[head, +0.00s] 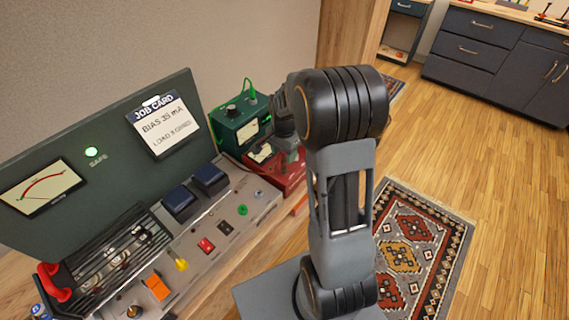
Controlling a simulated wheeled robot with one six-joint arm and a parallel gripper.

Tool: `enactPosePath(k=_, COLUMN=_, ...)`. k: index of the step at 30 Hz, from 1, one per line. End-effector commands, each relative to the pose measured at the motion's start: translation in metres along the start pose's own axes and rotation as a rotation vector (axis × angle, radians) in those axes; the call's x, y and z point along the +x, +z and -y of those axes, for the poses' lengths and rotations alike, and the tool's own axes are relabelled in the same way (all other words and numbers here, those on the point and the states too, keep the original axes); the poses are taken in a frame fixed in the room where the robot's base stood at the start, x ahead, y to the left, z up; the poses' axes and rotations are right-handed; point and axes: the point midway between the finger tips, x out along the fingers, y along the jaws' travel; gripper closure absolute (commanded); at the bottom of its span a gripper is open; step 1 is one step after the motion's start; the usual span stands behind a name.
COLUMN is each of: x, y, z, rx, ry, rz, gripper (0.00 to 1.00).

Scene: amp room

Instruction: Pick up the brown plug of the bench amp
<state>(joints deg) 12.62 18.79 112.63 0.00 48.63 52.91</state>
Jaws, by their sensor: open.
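The bench amp (215,212) runs along the wall at the left, with its control strip facing me. A small dark brown knob-like piece on a brass base (134,311) stands near its front left end. It may be the brown plug, but it is too small to tell. My gripper (288,150) is partly hidden behind my arm. It is open, above or beside a red box (278,172) at the amp's far right end, well away from the brown piece. I see nothing held in it.
A yellow plug (181,264), an orange block (157,287) and red (206,245) and black (225,228) sockets line the strip. A red handle (52,281) is at left. A green meter box (240,125) stands behind the red box. Floor at right is open.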

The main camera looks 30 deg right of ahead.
Motion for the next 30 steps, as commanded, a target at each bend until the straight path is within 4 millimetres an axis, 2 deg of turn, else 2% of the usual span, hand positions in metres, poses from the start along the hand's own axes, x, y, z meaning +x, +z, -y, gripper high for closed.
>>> enactPosePath(k=5, x=0.008, y=0.0, z=0.0, rx=-0.001, ry=0.002, rz=0.001, gripper=0.47)
enactPosePath(k=16, x=0.052, y=-0.001, z=0.001, rx=-0.001, ry=0.001, rz=0.001, gripper=0.47)
enactPosePath(k=26, x=0.057, y=-0.001, z=0.002, rx=-0.002, ry=0.0, rz=0.0, gripper=0.47)
enactPosePath(k=30, x=0.057, y=-0.001, z=0.002, rx=-0.002, ry=-0.001, rz=0.0, gripper=0.6)
